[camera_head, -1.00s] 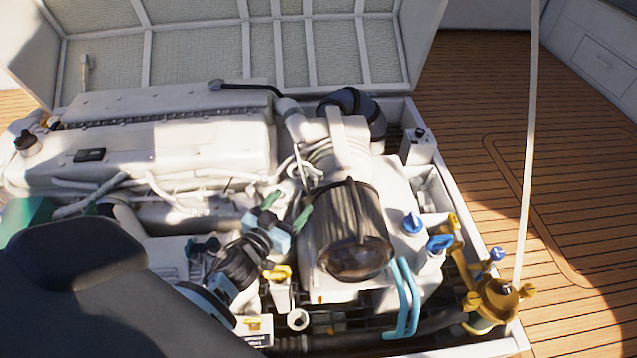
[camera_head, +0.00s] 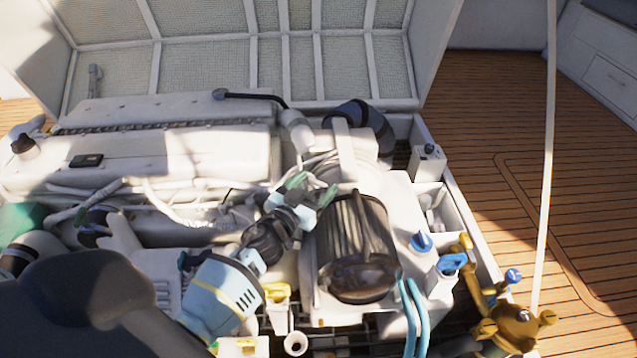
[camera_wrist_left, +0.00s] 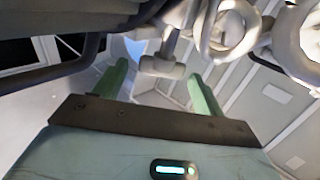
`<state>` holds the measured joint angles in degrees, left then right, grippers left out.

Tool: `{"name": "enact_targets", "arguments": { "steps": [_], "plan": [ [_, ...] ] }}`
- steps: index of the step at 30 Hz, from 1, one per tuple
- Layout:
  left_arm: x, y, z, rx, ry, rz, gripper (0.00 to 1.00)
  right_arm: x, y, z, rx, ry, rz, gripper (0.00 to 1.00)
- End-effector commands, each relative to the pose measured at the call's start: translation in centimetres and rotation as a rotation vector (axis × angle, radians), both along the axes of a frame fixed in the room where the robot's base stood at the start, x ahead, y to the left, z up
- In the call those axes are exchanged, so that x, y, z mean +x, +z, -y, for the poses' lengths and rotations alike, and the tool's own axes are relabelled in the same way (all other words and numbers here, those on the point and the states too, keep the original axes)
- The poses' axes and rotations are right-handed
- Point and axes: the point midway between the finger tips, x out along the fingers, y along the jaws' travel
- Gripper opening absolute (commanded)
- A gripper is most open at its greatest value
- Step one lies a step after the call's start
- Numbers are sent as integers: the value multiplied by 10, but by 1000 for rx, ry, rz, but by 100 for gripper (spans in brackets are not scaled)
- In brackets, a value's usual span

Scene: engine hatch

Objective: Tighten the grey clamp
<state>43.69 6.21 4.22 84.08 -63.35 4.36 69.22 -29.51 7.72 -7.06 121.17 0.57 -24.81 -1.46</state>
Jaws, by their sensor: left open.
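My left gripper (camera_head: 312,190) reaches in from the lower left, with its green fingers apart beside the upper left of the dark ribbed cylinder. In the left wrist view the left gripper (camera_wrist_left: 160,88) is open. A grey T-shaped piece (camera_wrist_left: 162,66), which looks like the clamp's handle, lies just past and between the fingertips there. I see no finger closed on it. In the head view the clamp cannot be picked out clearly among the pale hoses by the fingers. My right gripper is not in view.
The ribbed cylinder (camera_head: 356,238) stands close to the right of the gripper. The white engine cover (camera_head: 150,155) is to the left. Blue valve knobs (camera_head: 421,241) and a brass fitting (camera_head: 506,329) are at the right. A white pole (camera_head: 548,150) rises there. The wooden deck (camera_head: 500,110) beyond is clear.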

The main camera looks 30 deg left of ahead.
Motion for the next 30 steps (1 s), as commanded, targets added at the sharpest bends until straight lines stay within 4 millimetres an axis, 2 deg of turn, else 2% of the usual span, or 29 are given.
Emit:
{"name": "enact_targets", "arguments": {
  "steps": [6, 15, 25, 26, 30],
  "plan": [
    [17, -1, -1, 1, 1, -1, 71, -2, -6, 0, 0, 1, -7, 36],
    [19, 0, -1, 1, 1, -1, 71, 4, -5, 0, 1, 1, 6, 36],
    [19, 0, -1, 1, 1, -1, 29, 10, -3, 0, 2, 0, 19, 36],
    [19, 0, -1, 1, 1, -1, 26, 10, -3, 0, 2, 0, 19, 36],
    [19, 0, -1, 1, -5, -1, 26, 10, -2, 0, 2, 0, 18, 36]
  ]
}}
